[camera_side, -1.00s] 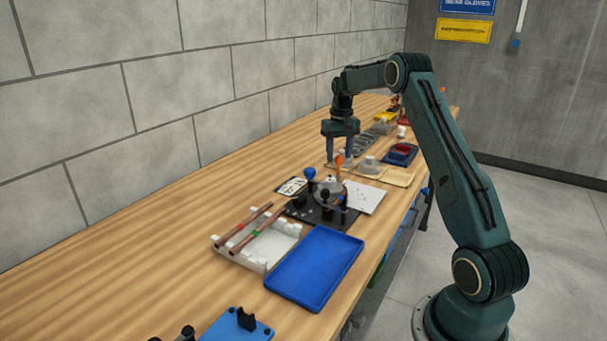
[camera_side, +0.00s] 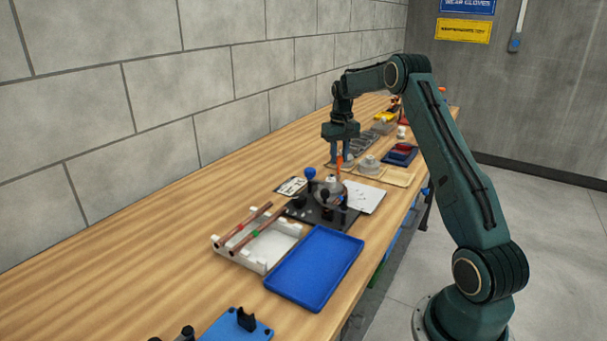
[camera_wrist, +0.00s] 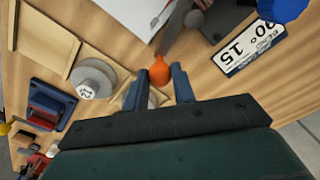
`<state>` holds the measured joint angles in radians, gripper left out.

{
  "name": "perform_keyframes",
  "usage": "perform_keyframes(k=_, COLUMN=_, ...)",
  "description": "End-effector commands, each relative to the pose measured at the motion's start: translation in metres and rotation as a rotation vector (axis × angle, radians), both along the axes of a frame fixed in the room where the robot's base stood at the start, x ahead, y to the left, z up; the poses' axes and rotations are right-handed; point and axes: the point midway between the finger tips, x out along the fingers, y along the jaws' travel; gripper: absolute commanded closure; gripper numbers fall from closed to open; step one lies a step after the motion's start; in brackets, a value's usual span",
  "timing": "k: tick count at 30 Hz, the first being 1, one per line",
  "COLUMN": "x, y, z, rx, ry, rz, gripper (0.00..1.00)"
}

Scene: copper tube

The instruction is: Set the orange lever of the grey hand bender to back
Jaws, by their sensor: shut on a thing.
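The grey hand bender (camera_side: 322,197) stands on a black base plate on the bench in the side view. Its orange lever (camera_side: 339,165) points up at the bender's far side. My gripper (camera_side: 337,160) is lowered over the lever's top. In the wrist view the orange lever tip (camera_wrist: 160,72) lies between the two blue-grey fingers of my gripper (camera_wrist: 157,85), which are shut on it. A blue knob (camera_side: 310,173) stands on the bender; it also shows in the wrist view (camera_wrist: 282,8). The bender's lower parts are mostly out of the wrist view.
A white rack (camera_side: 256,258) with copper tubes and a blue tray (camera_side: 315,267) are in front of the bender. A white sheet (camera_side: 367,198) lies right of it. A grey weight (camera_side: 369,166) and a wooden tray (camera_side: 402,177) stand behind, close to my gripper.

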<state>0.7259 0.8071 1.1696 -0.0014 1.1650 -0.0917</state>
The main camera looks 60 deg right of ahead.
Motion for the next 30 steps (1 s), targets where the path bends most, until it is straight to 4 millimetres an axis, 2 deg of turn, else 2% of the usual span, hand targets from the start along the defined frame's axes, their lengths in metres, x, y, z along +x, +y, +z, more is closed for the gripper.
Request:
perform_keyframes(k=11, x=-0.018, y=-0.004, z=0.001, rx=0.0, ry=0.001, rz=-0.133, gripper=1.0)
perform_keyframes(k=20, x=-0.051, y=-0.005, z=0.001, rx=0.0, ry=0.002, rz=-0.373, gripper=1.0)
perform_keyframes(k=30, x=-0.092, y=0.006, z=0.001, rx=-0.001, ry=0.001, rz=-0.696, gripper=1.0)
